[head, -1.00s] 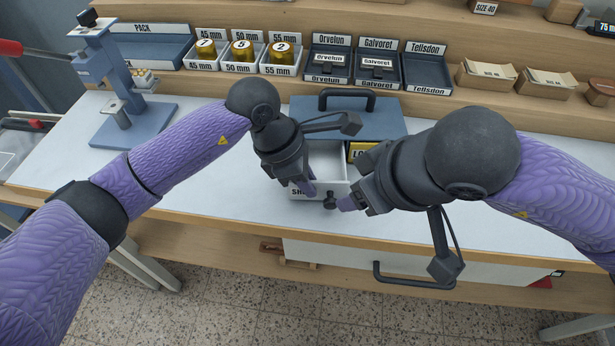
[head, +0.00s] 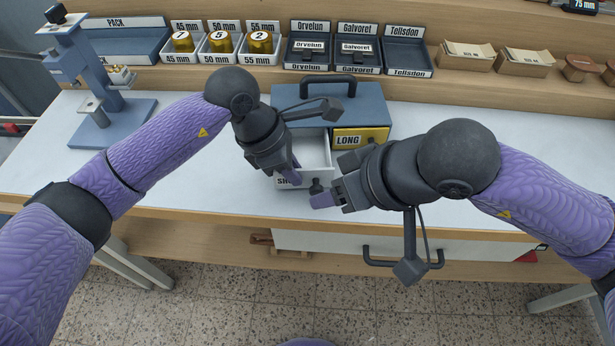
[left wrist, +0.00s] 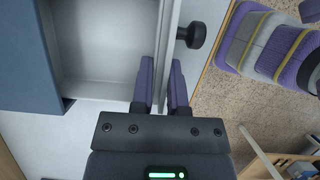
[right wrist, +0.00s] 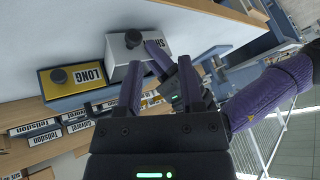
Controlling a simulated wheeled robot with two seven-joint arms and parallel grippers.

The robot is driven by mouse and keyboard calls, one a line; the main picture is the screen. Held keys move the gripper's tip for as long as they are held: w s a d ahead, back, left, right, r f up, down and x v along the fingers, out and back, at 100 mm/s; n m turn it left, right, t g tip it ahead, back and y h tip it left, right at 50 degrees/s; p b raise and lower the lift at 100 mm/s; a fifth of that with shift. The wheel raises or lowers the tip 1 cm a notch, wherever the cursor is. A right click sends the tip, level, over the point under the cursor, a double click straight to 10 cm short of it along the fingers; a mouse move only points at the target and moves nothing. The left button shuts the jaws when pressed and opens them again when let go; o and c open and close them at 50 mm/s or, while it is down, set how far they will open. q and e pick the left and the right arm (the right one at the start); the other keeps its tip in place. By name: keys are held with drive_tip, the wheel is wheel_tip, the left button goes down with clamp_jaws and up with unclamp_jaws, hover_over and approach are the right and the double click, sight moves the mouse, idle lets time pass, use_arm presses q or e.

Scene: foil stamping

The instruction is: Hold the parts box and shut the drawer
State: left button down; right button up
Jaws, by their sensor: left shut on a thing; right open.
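The blue parts box (head: 362,108) with a black top handle stands on the white worktop. Its white drawer (head: 314,150), with a partly hidden label beginning "SH", is pulled out and looks empty inside. The yellow "LONG" drawer (head: 362,137) beside it is shut. My left gripper (head: 290,177) is shut on the white drawer's front wall, one finger inside and one outside, as the left wrist view shows (left wrist: 163,75). The drawer's black knob (left wrist: 192,35) is beside the fingers. My right gripper (head: 325,190) is open and empty in front of the box, near the knob; the right wrist view faces both drawer fronts.
A blue press (head: 95,85) stands on the left of the worktop. Bins with gold rolls (head: 220,42) and labelled dark trays (head: 356,48) line the shelf behind. The worktop right of the box is clear. A black bench handle (head: 400,260) is below the front edge.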

drive_tip(key=s+d+f+m+t+y, duration=0.2)
drive_tip(key=d+f+m+t+y, duration=0.4)
drive_tip(key=m, duration=0.9)
drive_tip(key=shift+h, duration=0.3)
drive_tip(key=x, duration=0.7)
drive_tip(key=r+x, duration=0.1)
drive_tip(key=x, duration=0.2)
drive_tip(key=shift+w+a, duration=0.1)
drive_tip(key=shift+w, duration=0.3)
clamp_jaws()
drive_tip(key=shift+f, duration=0.1)
